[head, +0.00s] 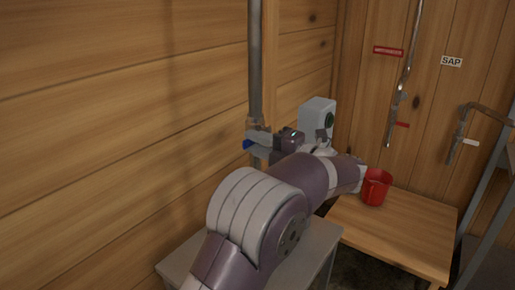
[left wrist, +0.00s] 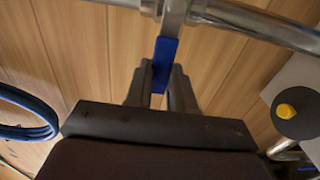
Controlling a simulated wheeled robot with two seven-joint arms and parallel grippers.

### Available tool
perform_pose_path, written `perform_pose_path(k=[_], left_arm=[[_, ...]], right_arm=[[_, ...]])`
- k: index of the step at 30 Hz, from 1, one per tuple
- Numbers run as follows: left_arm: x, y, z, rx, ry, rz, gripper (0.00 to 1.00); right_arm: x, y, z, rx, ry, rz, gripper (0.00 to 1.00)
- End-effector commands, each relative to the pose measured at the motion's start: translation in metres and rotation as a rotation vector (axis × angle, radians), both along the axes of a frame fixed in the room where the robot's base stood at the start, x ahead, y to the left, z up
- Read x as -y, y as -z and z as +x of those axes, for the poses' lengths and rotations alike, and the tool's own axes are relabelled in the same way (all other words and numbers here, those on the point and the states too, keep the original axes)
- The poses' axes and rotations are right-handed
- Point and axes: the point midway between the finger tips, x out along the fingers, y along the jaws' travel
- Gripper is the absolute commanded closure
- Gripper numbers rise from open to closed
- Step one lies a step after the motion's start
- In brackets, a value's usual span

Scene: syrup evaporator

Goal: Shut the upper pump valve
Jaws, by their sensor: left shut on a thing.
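The upper pump valve (head: 257,133) sits on a vertical metal pipe (head: 255,60) along the plank wall. Its blue lever (head: 247,144) shows as a small patch beside my left gripper (head: 261,149) in the head view. In the left wrist view the blue lever (left wrist: 163,58) lies between the two fingers of my left gripper (left wrist: 161,80), which is shut on it. There the lever stands roughly across the pipe (left wrist: 265,26). My arm and wrist hide part of the valve in the head view. My right gripper is not in view.
A grey box (head: 318,117) with a dark round part stands just right of the gripper. A red mug (head: 375,188) is on a wooden table (head: 415,225). A blue coiled hose (left wrist: 28,115) shows at left in the wrist view. A "SAP" label (head: 451,62) is on the far wall.

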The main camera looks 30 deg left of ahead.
Motion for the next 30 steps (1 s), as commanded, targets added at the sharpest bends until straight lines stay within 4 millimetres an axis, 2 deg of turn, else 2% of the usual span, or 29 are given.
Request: perform_pose_path(k=[10, 11, 13, 23, 26, 30], left_arm=[[0.0, 0.001, 0.0, 0.005, -0.001, -0.002, 1.0], [0.0, 0.001, 0.0, 0.005, -0.001, -0.002, 0.74], [0.0, 0.001, 0.0, 0.004, -0.001, -0.002, 0.51], [0.004, 0.001, 0.0, 0.003, 0.001, -0.001, 0.51], [0.02, 0.002, -0.001, 0.004, 0.004, -0.001, 0.51], [0.059, 0.002, -0.004, 0.004, 0.005, -0.001, 0.51]], right_arm=[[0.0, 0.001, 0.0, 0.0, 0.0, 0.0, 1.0], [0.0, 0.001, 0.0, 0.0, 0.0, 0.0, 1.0], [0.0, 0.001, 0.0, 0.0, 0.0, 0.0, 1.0], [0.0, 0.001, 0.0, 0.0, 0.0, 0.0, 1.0], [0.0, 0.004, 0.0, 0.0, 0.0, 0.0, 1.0], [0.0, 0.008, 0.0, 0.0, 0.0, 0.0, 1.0]])
